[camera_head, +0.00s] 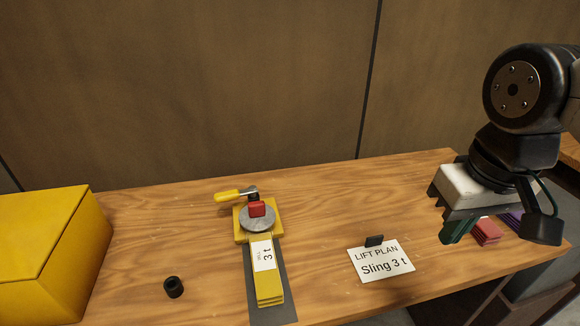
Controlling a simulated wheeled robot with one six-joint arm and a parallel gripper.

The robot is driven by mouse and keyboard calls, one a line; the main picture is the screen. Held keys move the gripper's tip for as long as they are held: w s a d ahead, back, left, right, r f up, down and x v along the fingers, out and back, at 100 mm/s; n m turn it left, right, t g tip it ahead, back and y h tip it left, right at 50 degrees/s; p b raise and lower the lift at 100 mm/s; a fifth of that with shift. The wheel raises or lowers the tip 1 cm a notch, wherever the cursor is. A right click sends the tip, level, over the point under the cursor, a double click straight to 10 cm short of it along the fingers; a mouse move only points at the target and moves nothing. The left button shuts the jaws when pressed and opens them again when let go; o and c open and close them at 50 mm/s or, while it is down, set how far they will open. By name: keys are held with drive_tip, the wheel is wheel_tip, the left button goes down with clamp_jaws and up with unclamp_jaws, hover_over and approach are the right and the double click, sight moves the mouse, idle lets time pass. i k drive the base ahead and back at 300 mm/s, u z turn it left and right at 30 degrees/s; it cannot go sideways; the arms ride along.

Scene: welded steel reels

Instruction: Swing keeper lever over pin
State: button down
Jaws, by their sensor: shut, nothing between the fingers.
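The keeper lever (229,195) has a yellow handle that points left from a dark pivot at the back of a yellow fixture (240,234). A round grey disc (262,224) sits on the fixture with a red block (257,208) on it. I cannot clearly make out which part is the pin. A yellow strap (268,284) with a white "3 t" label runs from the disc toward the front. My gripper (456,215) is shut and empty at the right, well away from the lever. Its fingertips are hard to make out against the coloured pieces there.
A "LIFT PLAN Sling 3 t" card (381,264) stands right of the fixture. A small black cylinder (173,287) is at front left. A large yellow box (40,250) fills the left end. Green, red (487,232) and purple pieces lie at right. The bench (335,215) is clear between.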

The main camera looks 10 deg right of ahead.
sight(223, 197)
drive_tip(key=z, duration=0.85)
drive_tip(key=k, duration=0.5)
drive_tip(key=u, duration=1.35)
drive_tip(key=i, duration=0.5)
drive_tip(key=u, duration=0.05)
